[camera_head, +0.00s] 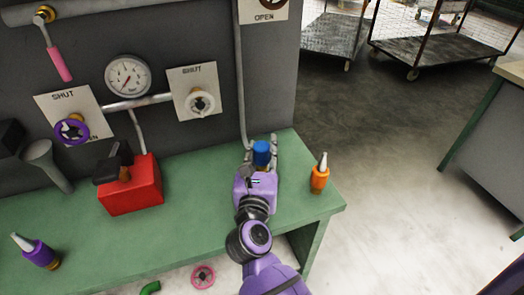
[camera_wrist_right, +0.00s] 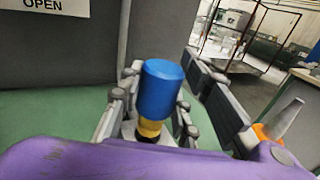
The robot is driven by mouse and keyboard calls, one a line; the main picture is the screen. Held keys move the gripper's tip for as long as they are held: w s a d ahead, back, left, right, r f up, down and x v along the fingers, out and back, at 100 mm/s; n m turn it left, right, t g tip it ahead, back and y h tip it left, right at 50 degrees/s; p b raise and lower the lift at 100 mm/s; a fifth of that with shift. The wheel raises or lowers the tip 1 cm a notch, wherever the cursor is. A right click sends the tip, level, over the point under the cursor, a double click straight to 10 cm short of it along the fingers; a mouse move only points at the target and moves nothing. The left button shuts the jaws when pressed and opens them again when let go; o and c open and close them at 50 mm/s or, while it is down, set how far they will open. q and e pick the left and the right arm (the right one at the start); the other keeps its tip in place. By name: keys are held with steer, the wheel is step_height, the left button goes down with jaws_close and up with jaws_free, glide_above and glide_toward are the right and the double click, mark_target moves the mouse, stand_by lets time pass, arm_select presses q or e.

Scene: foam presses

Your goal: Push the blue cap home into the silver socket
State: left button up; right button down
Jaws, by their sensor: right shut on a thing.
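The blue cap (camera_head: 261,151) stands upright near the right end of the green bench. It also shows in the right wrist view (camera_wrist_right: 163,88), with a gold-coloured band below it. My right gripper (camera_head: 262,152) is shut on the blue cap, its grey fingers on either side of it. A little pale metal shows low between the fingers in the wrist view, but I cannot tell whether it is the silver socket. My left gripper is not in view.
An orange bottle-shaped piece (camera_head: 319,175) with a pale tip stands close to the gripper's right. A red box (camera_head: 131,187) with a black-handled top is farther left on the green bench (camera_head: 200,215). The grey panel (camera_head: 215,60) with gauge and valves rises behind.

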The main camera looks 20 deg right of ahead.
mark_target(261, 165)
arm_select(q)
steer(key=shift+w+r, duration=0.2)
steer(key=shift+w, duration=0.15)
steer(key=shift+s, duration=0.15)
arm_select(e)
steer(key=shift+f, duration=0.15)
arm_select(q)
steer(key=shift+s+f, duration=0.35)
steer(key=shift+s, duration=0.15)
arm_select(e)
steer(key=shift+f, duration=0.1)
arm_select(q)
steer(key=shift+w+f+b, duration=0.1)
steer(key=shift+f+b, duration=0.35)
arm_select(e)
steer(key=shift+f, duration=0.5)
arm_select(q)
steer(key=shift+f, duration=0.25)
arm_select(e)
steer(key=shift+f, duration=0.25)
